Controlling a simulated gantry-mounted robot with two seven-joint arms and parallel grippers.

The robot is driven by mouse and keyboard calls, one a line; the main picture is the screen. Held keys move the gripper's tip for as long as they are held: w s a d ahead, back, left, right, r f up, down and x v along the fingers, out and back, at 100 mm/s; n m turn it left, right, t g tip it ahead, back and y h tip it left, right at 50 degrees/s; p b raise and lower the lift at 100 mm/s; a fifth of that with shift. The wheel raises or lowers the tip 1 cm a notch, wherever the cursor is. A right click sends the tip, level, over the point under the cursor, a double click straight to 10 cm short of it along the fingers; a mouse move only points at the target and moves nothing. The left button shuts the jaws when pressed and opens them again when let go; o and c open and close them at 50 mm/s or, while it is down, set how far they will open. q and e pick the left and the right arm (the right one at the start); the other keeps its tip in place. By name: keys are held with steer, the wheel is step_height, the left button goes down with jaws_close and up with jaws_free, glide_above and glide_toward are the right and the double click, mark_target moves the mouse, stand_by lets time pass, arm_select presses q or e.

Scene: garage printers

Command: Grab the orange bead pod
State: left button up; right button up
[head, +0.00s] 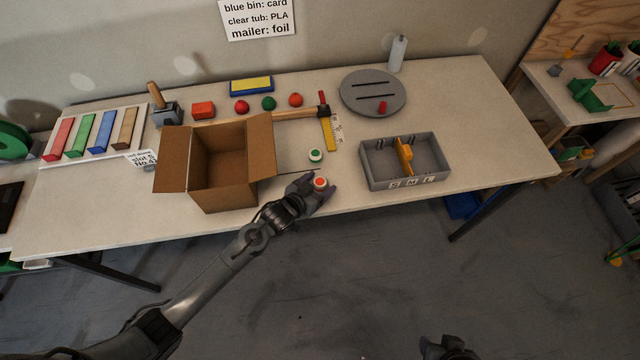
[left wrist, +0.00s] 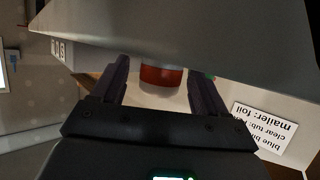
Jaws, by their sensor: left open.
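The orange bead pod (head: 320,184), a small round pod with an orange top and pale body, stands near the front edge of the workbench. My left gripper (head: 314,190) is open, with its fingers around the pod from the front left. In the left wrist view the pod (left wrist: 161,76) shows orange-red between the two fingers (left wrist: 160,85), with a visible gap on each side. A similar pod with a green top (head: 316,155) stands just behind it. A dark part of my right arm, likely its gripper (head: 448,348), shows at the bottom edge; its jaws are unclear.
An open cardboard box (head: 222,170) stands close left of my left gripper. A grey divided tray (head: 405,180) with a yellow divider lies to the right.

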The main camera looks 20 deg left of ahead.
arm_select(q)
steer(key=shift+w+f, duration=0.15)
steer(key=shift+w, duration=0.05)
steer(key=shift+c, duration=0.2)
steer(key=c, duration=1)
